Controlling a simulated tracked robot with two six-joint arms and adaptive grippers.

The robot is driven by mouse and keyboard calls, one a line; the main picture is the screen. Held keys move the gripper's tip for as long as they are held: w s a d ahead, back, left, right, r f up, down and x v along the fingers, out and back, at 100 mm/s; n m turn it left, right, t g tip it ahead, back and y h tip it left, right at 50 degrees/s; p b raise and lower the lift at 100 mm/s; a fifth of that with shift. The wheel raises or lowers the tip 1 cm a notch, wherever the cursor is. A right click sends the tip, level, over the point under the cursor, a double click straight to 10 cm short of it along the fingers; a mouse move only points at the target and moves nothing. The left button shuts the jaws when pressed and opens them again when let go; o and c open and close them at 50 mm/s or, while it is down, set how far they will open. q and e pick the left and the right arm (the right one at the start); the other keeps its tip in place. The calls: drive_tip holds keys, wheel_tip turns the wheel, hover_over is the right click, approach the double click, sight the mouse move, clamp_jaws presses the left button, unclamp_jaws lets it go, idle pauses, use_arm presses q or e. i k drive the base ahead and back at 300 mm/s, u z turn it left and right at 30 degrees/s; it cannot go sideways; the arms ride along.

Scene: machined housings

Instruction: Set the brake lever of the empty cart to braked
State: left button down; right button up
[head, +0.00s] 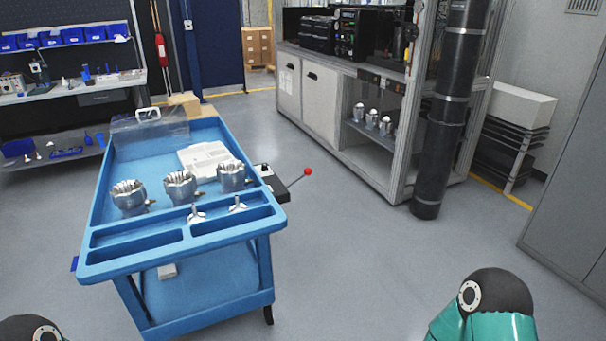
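One blue cart (97,222) stands left of the middle in the head view. It is not empty: three silver machined housings (180,186) stand in its upper tray, with two small silver parts (238,204) nearer its front. A brake lever (298,179) with a red ball knob (308,171) sticks out from a black block on the cart's right side. It slants up and to the right, away from the cart. I cannot tell from its angle whether it is braked. Neither gripper is in view; only parts of my arms show at the bottom edge.
A grey machine cabinet (317,93) with a black vertical pipe (440,120) stands at the back right. A workbench with blue bins (68,36) is at the back left. Grey floor (375,250) is clear right of the cart. A grey cabinet (575,200) borders the right edge.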

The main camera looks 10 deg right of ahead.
sight(308, 172)
drive_tip(key=z, duration=0.55)
drive_tip(key=i, duration=1)
